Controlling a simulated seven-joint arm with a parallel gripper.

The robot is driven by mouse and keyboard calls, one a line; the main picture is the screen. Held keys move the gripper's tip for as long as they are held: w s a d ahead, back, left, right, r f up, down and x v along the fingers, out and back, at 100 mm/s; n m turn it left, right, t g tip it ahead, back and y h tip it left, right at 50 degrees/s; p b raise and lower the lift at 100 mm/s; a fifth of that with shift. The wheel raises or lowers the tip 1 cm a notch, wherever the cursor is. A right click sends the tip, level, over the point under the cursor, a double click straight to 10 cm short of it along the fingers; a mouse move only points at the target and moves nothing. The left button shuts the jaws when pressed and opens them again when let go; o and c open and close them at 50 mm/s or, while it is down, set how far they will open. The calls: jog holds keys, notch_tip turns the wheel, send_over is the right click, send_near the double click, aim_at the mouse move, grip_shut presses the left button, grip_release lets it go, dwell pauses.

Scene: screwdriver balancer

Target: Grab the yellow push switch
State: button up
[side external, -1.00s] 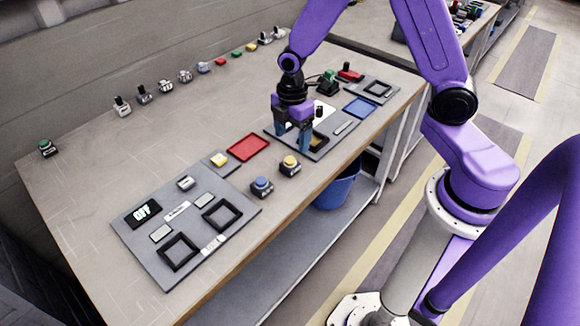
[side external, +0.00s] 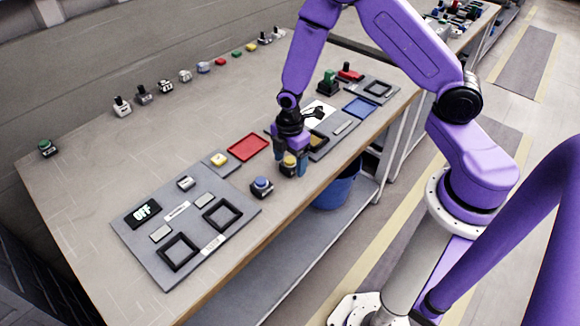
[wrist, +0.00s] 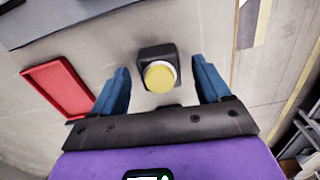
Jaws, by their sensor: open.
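The yellow push switch (wrist: 160,76) has a round yellow cap on a dark square base. It stands on the table near its front edge and also shows in the side external view (side external: 289,163), partly covered by my gripper. My gripper (side external: 288,168) is open above it, pointing down. In the wrist view the blue fingers of my gripper (wrist: 163,80) lie to the left and right of the switch, with a gap on each side. Whether the fingertips are level with its base is hard to tell.
A blue push switch (side external: 262,187) stands close by on the left. A red tray (side external: 248,147) lies behind it, also in the wrist view (wrist: 58,88). A grey panel with black square frames (side external: 150,262) lies at the left. The table's front edge (side external: 250,292) is near.

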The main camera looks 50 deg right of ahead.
jog(key=c, duration=1.2)
jog(key=shift+o, duration=0.2)
